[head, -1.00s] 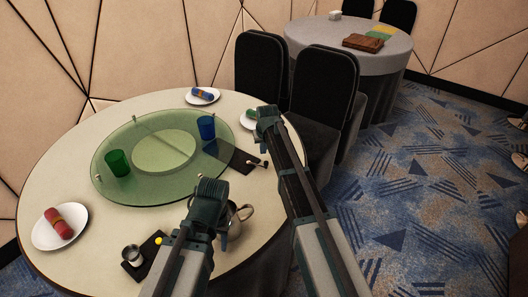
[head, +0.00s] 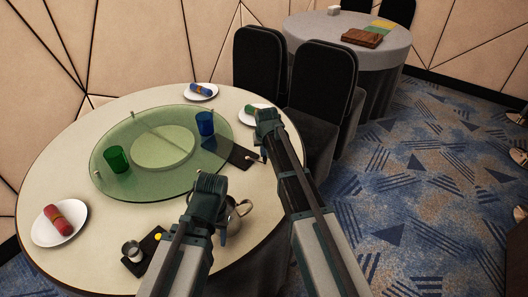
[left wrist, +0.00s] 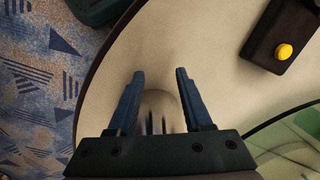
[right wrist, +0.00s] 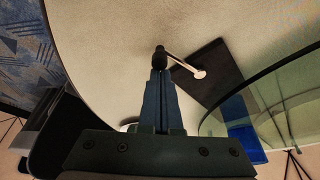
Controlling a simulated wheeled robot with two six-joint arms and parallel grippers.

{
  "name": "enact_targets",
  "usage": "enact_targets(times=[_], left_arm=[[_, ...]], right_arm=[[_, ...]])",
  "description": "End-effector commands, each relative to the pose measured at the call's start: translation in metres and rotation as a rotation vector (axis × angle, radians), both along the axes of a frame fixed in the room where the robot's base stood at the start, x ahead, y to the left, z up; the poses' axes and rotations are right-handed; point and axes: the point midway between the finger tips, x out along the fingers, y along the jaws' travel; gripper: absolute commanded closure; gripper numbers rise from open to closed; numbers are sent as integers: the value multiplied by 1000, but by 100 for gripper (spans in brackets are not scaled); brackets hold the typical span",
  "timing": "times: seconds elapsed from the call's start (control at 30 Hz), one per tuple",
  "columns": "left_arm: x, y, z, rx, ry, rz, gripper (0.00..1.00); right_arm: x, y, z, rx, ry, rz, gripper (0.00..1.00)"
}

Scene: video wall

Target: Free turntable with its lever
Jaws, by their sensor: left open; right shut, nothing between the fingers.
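In the right wrist view the lever (right wrist: 183,63) runs from a pale pivot on this base (right wrist: 213,66) to a black knob (right wrist: 160,56). My right gripper (right wrist: 160,77) is shut and empty, its tips at the knob; contact is unclear. My left gripper (left wrist: 158,75) is open above a blurred shiny round thing.
A metal teapot (head: 240,211) stands beside my left gripper. Plates with rolled napkins (head: 60,222) sit around the rim. Black chairs (head: 322,95) stand behind my right arm.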

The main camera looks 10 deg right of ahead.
Motion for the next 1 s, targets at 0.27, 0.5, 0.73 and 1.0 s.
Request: enact_targets(times=[0.27, 0.5, 0.73, 1.0], left_arm=[[0, 0, 0, 0, 0, 0, 50], [0, 0, 0, 0, 0, 0, 50], [0, 0, 0, 0, 0, 0, 50], [0, 0, 0, 0, 0, 0, 50]], right_arm=[[-3, 2, 0, 0, 0, -49, 100], [-9, 6, 0, 0, 0, -138, 100], [-19, 14, 0, -1, 0, -319, 100], [-28, 26, 0, 0, 1, -569, 100]])
